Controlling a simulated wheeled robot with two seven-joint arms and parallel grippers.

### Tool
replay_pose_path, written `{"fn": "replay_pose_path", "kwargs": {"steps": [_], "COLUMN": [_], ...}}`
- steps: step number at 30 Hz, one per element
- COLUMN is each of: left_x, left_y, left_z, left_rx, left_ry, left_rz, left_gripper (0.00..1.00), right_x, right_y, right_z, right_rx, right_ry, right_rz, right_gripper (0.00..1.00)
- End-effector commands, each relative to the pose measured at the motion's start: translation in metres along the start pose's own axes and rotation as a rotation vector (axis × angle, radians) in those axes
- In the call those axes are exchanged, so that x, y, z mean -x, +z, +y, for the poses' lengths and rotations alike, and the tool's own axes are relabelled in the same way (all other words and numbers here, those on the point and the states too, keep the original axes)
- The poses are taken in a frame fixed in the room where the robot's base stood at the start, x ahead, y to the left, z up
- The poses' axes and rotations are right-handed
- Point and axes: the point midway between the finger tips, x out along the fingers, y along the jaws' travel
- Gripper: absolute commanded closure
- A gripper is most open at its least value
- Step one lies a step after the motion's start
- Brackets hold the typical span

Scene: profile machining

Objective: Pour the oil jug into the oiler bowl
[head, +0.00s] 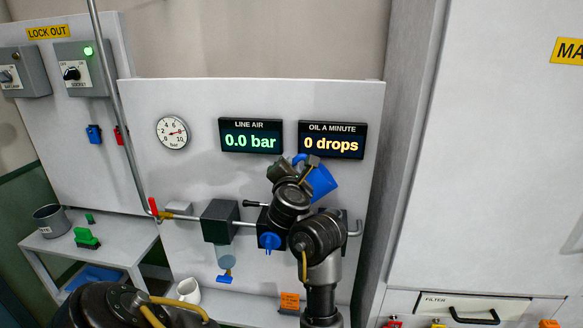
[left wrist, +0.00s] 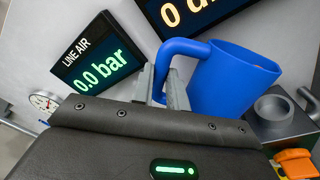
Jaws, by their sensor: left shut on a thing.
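The blue oil jug (head: 322,181) hangs tilted in front of the panel, just below the drops display. My left gripper (head: 300,163) is shut on its handle. My right gripper is not in view.
The line air display (head: 251,136) reads 0.0 bar and the oil display (head: 332,140) reads 0 drops. A filter unit (head: 221,221) with a clear bowl, a blue knob (head: 269,241) and a red-handled valve (head: 154,207) sit along the pipe. A white cup (head: 188,291) stands below.

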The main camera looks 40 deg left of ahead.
Motion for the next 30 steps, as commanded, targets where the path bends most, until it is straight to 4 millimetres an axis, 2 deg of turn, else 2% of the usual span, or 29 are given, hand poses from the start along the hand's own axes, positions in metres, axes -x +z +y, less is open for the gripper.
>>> {"fn": "replay_pose_path", "kwargs": {"steps": [30], "left_x": [0.0001], "left_y": [0.0035], "left_z": [-0.0001], "left_rx": [-0.039], "left_ry": [0.002], "left_rz": [-0.001], "left_gripper": [1.0], "right_x": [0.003], "right_y": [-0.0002], "right_z": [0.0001], "right_rx": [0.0], "right_ry": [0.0], "right_rz": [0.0], "right_gripper": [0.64]}}
